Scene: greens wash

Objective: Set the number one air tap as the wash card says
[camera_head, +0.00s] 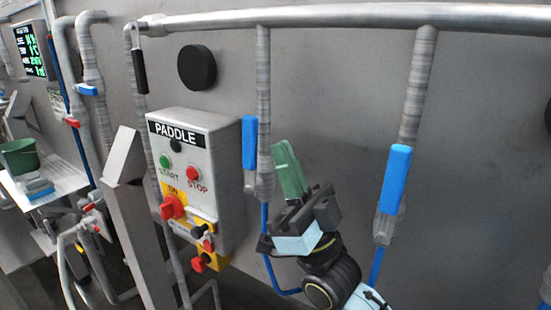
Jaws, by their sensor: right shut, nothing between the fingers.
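Two taps with long blue handles hang on grey pipes below the overhead pipe: the left tap (250,142) and the right tap (395,178). Both handles point roughly along their pipes. I cannot read a number on either, so I cannot tell which is number one. My right gripper (283,152) is shut and empty, its green fingers pointing up just right of the left tap's pipe. In the picture the fingers are close to that pipe; whether they touch it is unclear. I cannot make out a readable wash card. My left gripper is not in view.
A grey PADDLE control box (222,150) with buttons and red knobs stands left of the gripper. A horizontal pipe (340,16) runs across the top. A lit screen (31,50), a green bucket (18,157) and more piping are at far left.

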